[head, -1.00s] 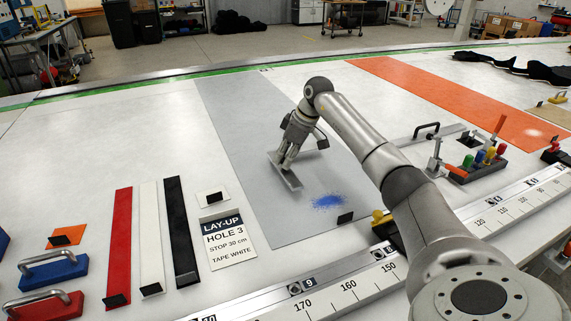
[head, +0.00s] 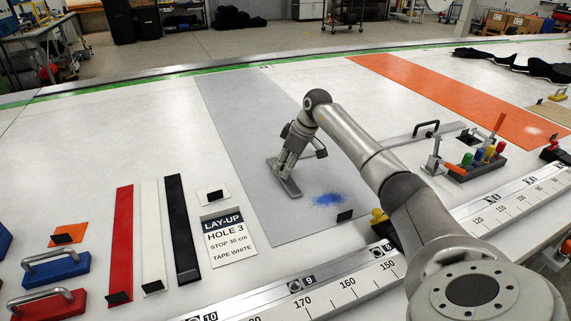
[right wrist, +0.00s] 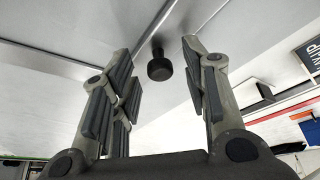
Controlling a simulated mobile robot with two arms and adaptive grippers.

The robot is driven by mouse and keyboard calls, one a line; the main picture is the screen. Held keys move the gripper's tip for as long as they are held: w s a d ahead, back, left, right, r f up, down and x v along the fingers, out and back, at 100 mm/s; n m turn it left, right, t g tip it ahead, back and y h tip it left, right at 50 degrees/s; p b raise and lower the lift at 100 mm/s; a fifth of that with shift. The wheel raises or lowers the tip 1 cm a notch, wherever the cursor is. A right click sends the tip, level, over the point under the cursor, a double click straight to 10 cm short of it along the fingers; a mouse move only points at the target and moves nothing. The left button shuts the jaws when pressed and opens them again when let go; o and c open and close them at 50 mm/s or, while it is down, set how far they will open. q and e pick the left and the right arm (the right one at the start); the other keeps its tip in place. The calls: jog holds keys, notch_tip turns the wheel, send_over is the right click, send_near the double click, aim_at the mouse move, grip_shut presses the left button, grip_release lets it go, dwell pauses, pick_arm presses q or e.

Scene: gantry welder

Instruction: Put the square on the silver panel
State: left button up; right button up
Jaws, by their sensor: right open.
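The square (head: 291,188), a narrow grey metal piece, appears to lie on the silver panel (head: 240,110), the long grey strip across the table. My right gripper (head: 285,172) is just above it and partly hides it. In the right wrist view, the right gripper's fingers (right wrist: 160,85) are wide apart, with a dark round knob (right wrist: 160,69) beyond and between them, apart from both. The knob seems to belong to the square. My left gripper is not in view.
A blue speckled patch (head: 327,199) and a small black block (head: 345,216) are on the panel near its front end. A lay-up card (head: 229,239) and red, white and black strips lie left. A toggle clamp (head: 434,158) and tool tray (head: 480,165) stand right.

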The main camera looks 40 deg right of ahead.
jog(key=b+v, duration=0.1)
jog(key=v, duration=1.1)
jog(key=shift+r, duration=0.15)
